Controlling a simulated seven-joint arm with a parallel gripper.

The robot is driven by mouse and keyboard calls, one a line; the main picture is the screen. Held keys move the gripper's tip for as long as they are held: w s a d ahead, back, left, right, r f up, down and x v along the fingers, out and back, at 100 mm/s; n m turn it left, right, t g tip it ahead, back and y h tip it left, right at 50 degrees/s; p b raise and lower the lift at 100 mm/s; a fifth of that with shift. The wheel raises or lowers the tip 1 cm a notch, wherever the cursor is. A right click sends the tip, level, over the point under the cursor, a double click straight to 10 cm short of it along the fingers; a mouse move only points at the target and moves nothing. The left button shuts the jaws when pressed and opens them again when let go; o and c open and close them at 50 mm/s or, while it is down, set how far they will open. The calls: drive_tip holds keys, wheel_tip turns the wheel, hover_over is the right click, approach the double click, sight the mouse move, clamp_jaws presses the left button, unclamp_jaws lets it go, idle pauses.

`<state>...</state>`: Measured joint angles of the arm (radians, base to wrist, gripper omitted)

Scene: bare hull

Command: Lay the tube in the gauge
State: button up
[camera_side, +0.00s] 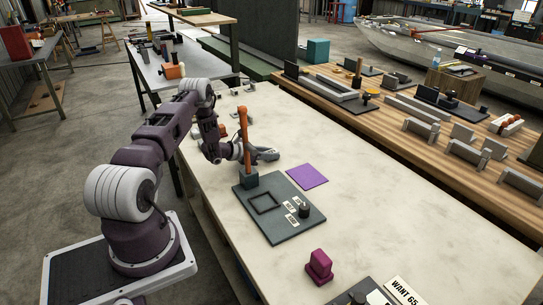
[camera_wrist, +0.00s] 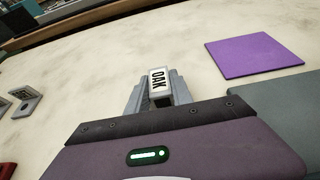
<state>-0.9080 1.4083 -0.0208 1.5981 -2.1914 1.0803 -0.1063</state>
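My gripper (camera_side: 267,154) is low over the pale bench, just behind the dark board in the side view. In the wrist view its grey fingers (camera_wrist: 157,100) stand on both sides of a small block labelled OAK (camera_wrist: 158,79). I cannot tell whether they grip it. The board also bears a square outline, white labels and a black knobbed piece (camera_side: 304,210). No part is clearly marked as the gauge.
A purple square (camera_side: 306,176) lies flat beside the board; it also shows in the wrist view (camera_wrist: 253,56). A magenta block (camera_side: 319,265) and a WANT 65 sign (camera_side: 405,291) are nearer the front. Small grey blocks (camera_wrist: 25,101) lie left. The bench's right side is clear.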

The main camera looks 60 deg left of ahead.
clamp_jaws()
wheel_tip(320, 180, up, 10)
drive_tip(key=shift+w+d, duration=0.1)
wheel_tip(320, 180, up, 6)
drive_tip(key=f+m+h, duration=0.1)
hover_over(279, 161)
drive_tip(key=w+d+r+m+g+h, duration=0.15)
drive_tip(key=d+r+m+h, duration=0.3)
drive_tip(key=d+r, duration=1)
drive_tip(key=s+d+f+m+g+h, duration=0.2)
drive_tip(key=s+d+f, duration=0.3)
drive_tip(key=d, duration=0.4)
drive_tip(key=s+d+f+m+g+h, duration=0.1)
drive_tip(key=s+d+f+m+h, duration=0.2)
drive_tip(key=s+d+f, duration=0.2)
drive_tip(key=s+d, duration=0.2)
drive_tip(key=d, duration=0.2)
drive_tip(key=shift+s+f+g, duration=0.3)
drive_tip(key=shift+f+g, duration=0.05)
drive_tip(key=shift+f, duration=0.05)
